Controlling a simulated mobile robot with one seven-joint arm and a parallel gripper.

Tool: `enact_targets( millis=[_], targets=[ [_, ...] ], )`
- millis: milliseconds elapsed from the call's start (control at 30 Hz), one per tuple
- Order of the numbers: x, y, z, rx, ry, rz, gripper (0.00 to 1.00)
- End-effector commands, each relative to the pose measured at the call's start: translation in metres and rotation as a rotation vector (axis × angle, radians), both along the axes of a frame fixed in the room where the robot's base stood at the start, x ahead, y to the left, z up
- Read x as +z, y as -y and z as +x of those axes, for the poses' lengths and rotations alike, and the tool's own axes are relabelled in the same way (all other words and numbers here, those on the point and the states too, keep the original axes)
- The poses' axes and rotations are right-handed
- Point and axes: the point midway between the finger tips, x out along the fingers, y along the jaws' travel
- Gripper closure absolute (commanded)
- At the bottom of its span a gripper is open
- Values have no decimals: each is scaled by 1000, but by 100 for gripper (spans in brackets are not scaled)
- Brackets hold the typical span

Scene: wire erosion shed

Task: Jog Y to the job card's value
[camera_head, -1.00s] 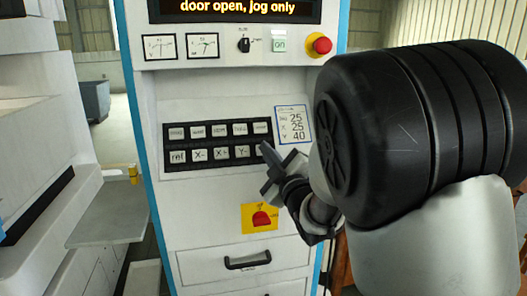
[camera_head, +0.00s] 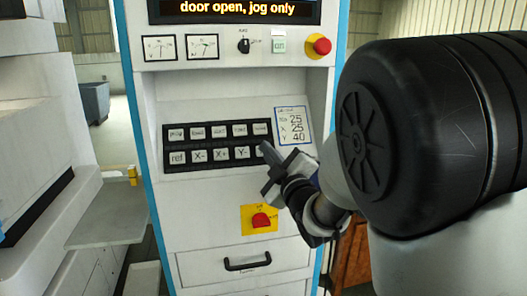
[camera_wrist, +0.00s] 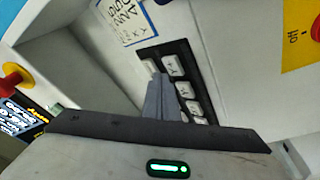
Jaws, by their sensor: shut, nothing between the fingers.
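The job card (camera_head: 292,125) is on the panel, reading 25, X 25 and Y 40; it also shows in the wrist view (camera_wrist: 124,17). Left of it is the black two-row key strip (camera_head: 217,145). The lower row shows ref, X-, X+ and the Y- key (camera_head: 242,153); the last key at right is mostly hidden behind my fingertips. My gripper (camera_head: 266,149) is shut and empty, its tips at that right end. In the wrist view my fingers (camera_wrist: 160,84) overlap the keys (camera_wrist: 180,88); I cannot tell whether they touch one.
The display (camera_head: 240,10) reads "door open, jog only". A red emergency stop (camera_head: 321,46) and a green key (camera_head: 279,46) are above the strip. A red control on a yellow plate (camera_head: 260,219) and a drawer handle (camera_head: 247,262) are below.

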Motion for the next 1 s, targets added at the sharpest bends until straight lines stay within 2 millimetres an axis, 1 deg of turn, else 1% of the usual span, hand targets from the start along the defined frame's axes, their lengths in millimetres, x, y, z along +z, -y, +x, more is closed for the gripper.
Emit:
enact_targets(
  millis=[233,567,833,1000],
  targets=[
    [-3,0,0,0,2,1,100],
    [0,0,0,0,0,0,100],
    [-6,-1,5,-1,1,0,100],
    [-5,-2,7,0,1,1,100]
  ],
)
